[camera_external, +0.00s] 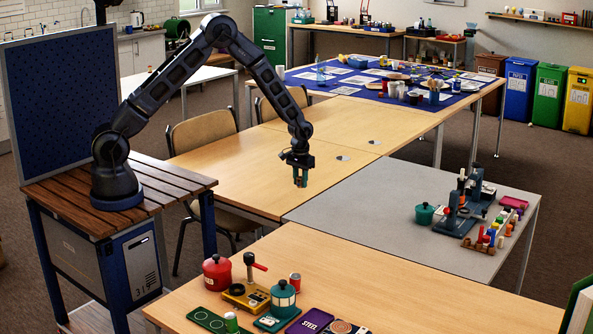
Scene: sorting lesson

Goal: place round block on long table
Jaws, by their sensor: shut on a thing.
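My gripper (300,179) points down above the pale wooden table (235,168) in the middle, near its right side by the grey table. The held thing appears to hang clear of the tabletop. A long wooden table (400,285) runs across the front. Which table the task calls long is not clear from this view.
The grey table (350,205) carries a green pot (424,214), blue-grey devices (455,215) and small coloured pieces at its right end. The front table holds a red pot (217,272), a teal pot (283,298) and trays. Chairs (203,130) stand behind. The middle wooden tabletop is mostly bare.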

